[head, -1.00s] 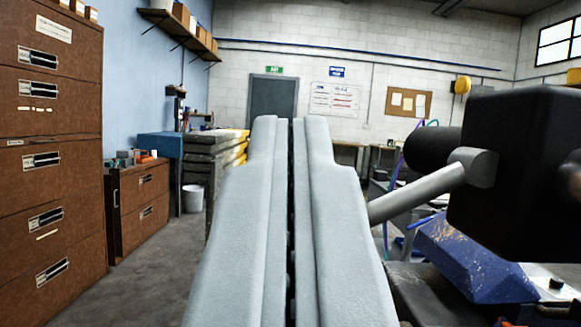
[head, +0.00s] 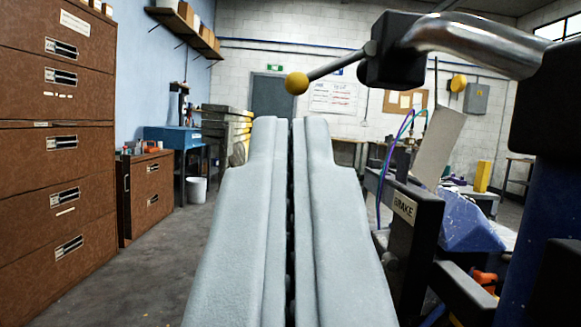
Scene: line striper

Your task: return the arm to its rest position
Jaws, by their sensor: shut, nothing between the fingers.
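My gripper (head: 290,122) fills the lower middle of the head view. Its two long grey fingers lie side by side with only a thin dark seam between them. It is shut and holds nothing. The fingertips point ahead into the room toward a dark door (head: 272,95). The line striper stands close on the right.
Brown filing cabinets (head: 60,150) line the left, with a low drawer unit (head: 150,195) beyond. A blue workbench (head: 178,138) and a white bucket (head: 196,190) stand farther back. The grey floor (head: 150,270) at left is open. A blue part (head: 468,226) lies at right.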

